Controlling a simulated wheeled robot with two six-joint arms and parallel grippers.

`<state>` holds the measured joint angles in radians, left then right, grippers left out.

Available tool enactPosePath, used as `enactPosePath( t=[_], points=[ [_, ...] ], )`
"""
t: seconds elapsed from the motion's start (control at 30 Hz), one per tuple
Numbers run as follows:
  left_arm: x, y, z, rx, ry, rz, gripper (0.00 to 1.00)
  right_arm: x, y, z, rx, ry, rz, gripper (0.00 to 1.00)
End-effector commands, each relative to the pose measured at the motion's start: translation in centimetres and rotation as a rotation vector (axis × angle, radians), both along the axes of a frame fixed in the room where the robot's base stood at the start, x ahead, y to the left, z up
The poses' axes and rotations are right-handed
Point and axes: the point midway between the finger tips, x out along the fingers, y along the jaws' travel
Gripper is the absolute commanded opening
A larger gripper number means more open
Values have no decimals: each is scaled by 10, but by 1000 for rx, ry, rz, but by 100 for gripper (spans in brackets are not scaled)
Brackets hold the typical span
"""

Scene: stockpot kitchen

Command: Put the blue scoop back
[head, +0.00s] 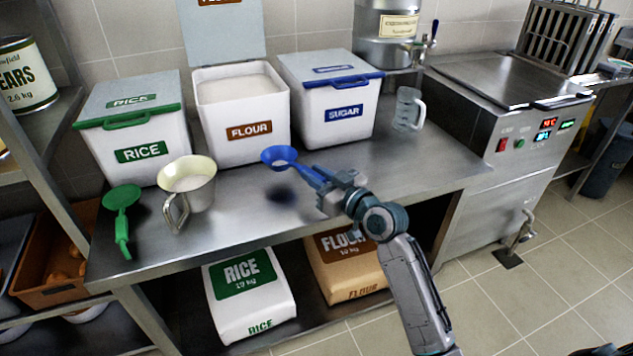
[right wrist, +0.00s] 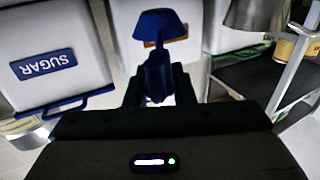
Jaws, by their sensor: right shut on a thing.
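My right gripper (head: 326,190) is shut on the handle of the blue scoop (head: 279,156). The scoop's bowl points left, in front of the flour bin (head: 243,148) and sugar bin (head: 347,128), and a dark shadow lies on the counter below it. In the right wrist view the scoop (right wrist: 160,26) stands out ahead of the fingers. I cannot tell whether the bowl holds anything. The sugar bin has a blue-edged lid, which is shut. The flour bin is open, with white flour inside. My left gripper is not in view.
The rice bin (head: 145,165) is shut, at the left. A green scoop (head: 122,200) and a cream metal pitcher (head: 200,190) stand or lie on the counter (head: 400,165) at left. A clear jug (head: 407,108) stands right of the sugar bin. The counter's front right is clear.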

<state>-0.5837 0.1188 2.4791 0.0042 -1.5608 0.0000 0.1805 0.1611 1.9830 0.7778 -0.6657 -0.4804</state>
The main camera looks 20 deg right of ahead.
Motion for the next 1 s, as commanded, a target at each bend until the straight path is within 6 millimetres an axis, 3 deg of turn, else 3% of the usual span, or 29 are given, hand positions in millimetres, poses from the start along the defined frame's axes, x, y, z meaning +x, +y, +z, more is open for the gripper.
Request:
enactPosePath(
  t=[0.2,0.5,0.9,0.93,1.0],
  points=[
    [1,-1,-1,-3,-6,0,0,23,-7,-3,0,-1,0,0],
    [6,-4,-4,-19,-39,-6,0,23,-7,-37,1,0,0,0],
    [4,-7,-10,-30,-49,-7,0,23,-7,-41,0,-1,0,0],
    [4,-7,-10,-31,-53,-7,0,23,-7,-40,0,0,0,26],
    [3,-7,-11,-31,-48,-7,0,23,-7,-40,0,0,0,40]
  ],
)
